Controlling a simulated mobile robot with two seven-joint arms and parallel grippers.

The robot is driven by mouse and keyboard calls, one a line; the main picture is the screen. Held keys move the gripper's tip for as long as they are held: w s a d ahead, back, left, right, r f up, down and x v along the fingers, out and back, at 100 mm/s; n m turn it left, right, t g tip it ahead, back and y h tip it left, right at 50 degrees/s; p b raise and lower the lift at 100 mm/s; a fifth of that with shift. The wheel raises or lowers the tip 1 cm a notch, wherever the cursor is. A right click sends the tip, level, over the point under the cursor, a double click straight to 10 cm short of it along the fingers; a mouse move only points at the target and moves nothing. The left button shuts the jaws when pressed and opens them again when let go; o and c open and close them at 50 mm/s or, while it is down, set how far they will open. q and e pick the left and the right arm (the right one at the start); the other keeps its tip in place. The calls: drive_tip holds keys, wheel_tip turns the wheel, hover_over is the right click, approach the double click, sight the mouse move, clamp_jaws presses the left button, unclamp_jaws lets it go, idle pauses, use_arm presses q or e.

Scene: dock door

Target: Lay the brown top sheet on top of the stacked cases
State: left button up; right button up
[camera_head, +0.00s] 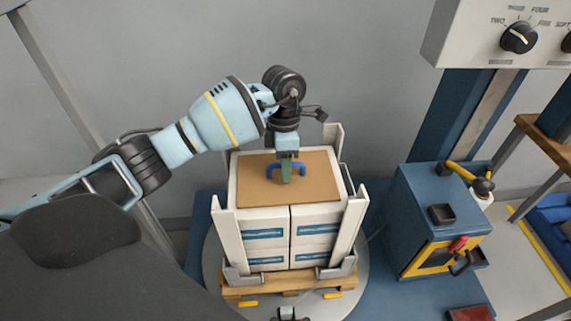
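The brown top sheet (255,190) lies flat over the stacked cases (265,226), and I see no clear gap beneath it. It has a blue handle (271,170) in its middle. The cases are white with blue labels and stand between pale corner posts. My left gripper (287,174) points down at the handle, with a greenish finger across the handle's middle. The other finger is hidden, so I cannot tell whether it grips the handle.
The cases stand on a wooden pallet (262,290) on a round grey plate (215,262). Pale posts (349,229) rise at its corners. A blue cabinet (409,212) with a yellow-edged front stands at right. A control panel (477,39) hangs above right. A grey wall is behind.

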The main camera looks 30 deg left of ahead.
use_arm(q)
wheel_tip(320, 180, up, 12)
drive_tip(key=w+a, duration=0.1)
drive_tip(key=w, duration=0.1)
drive_tip(key=shift+a+p, duration=0.2)
drive_tip(key=shift+p, duration=0.15)
idle(2.5)
